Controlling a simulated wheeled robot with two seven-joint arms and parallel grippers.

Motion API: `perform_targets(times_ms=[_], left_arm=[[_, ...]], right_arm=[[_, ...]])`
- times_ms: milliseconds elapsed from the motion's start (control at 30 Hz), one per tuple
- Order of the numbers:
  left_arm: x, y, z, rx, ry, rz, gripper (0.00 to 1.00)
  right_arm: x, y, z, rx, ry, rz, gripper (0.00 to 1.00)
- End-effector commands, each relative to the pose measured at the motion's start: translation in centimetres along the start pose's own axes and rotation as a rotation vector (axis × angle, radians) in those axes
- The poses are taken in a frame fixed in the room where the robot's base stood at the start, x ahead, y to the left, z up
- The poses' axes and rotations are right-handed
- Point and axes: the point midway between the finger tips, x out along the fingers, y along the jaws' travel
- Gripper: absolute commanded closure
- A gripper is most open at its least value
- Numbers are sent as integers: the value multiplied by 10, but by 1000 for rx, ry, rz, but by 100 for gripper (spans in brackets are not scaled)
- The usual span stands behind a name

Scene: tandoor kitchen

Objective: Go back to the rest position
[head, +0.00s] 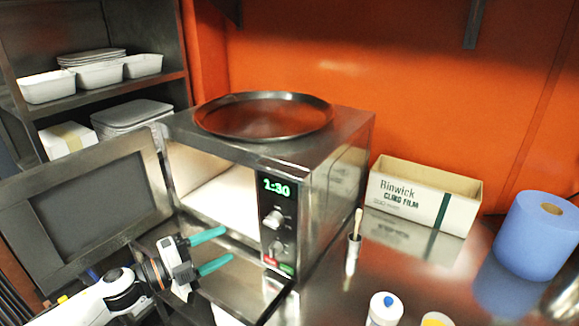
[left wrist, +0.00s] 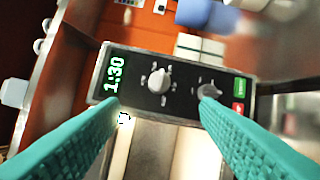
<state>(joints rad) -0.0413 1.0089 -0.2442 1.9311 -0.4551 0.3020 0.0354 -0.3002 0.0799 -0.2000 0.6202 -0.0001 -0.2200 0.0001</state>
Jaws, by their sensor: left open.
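My left gripper (head: 211,250) is open and empty in front of the microwave (head: 335,190), with its teal fingers pointing right toward the control side. In the left wrist view the two teal fingers (left wrist: 158,110) are spread wide, and the microwave's control panel (left wrist: 180,85) shows between and beyond them. The microwave door (head: 85,205) stands open to the left, with my left arm in front of its lower part. The lit cavity (head: 215,200) looks empty where it shows. The display reads 1:30. My right gripper is not in either view.
A round metal tray (head: 264,116) lies on top of the microwave. A cling film box (head: 422,208), a blue paper roll (head: 541,235), a small cup with a stick (head: 353,250) and a white bottle (head: 384,308) stand on the right counter. Shelves with white containers (head: 100,75) are at left.

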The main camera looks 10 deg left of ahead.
Motion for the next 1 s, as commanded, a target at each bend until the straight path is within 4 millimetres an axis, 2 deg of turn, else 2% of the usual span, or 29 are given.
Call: perform_targets(times_ms=[133,233,367,467,600,700,800,1000], left_arm=[[4,-8,2,-81,81,38,43],[4,-23,2,-222,226,86,43],[-9,-58,3,-475,488,112,43],[-29,-93,10,-677,697,86,43],[-64,-144,38,-941,961,-10,43],[-86,-170,62,-1079,1097,-90,43],[-104,-188,85,-1186,1198,-168,43],[-134,-212,132,-1356,1350,-320,43]], right_arm=[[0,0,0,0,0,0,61],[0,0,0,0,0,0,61],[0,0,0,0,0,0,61],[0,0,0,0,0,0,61],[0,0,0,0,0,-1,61],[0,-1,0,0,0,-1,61],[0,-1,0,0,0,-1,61],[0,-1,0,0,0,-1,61]])
